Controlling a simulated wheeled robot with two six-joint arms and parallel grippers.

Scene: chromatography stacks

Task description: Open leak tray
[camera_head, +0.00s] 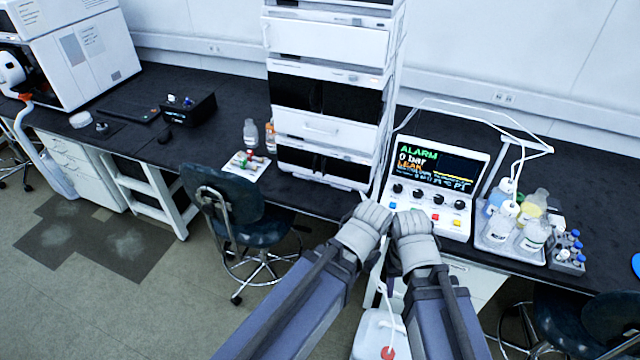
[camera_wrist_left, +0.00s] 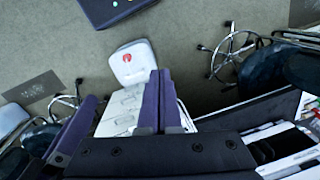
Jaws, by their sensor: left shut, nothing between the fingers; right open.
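The tall white instrument stack (camera_head: 322,128) stands on the black bench at the centre of the head view. It has dark-windowed modules and a white front with a handle. I cannot tell which part is the leak tray; no part of the stack looks pulled out. My left gripper (camera_head: 367,214) is at the stack's lower right, in front of the bench edge; its fingers (camera_wrist_left: 160,98) are together and empty in the left wrist view. My right gripper (camera_head: 409,222) is beside it, below the control box, open with nothing seen in it.
The control box (camera_head: 436,182) shows "ALARM", "0 bar" and "LEAK". Bottles stand in a tray (camera_head: 532,258) on its right. A white canister with a red cap (camera_head: 376,338) is on the floor below my arms; it also shows in the left wrist view (camera_wrist_left: 133,60). A chair (camera_head: 226,205) stands left.

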